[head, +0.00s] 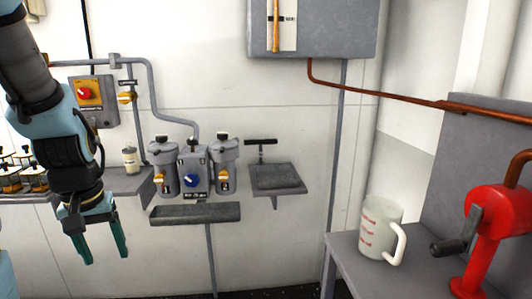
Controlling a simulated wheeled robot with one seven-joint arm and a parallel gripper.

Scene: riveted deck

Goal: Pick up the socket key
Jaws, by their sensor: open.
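A dark T-handled tool, which looks like the socket key (260,143), is upright at the back of a small grey wall shelf (289,191). Its crossbar is level and its stem goes down behind a dark block or pad on the shelf. Its lower end is hidden, and I cannot tell whether it stands or hangs. My gripper (104,252) is at the left, pointing down with its green fingers apart and nothing between them. It is well to the left of the key and lower in the picture.
Two grey canisters with a blue-knobbed valve (194,181) between them stand left of the key, above a dark tray (195,214). A grey bench (345,249) at the right carries a measuring jug (378,230). A red crank pump (492,230) stands beside it.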

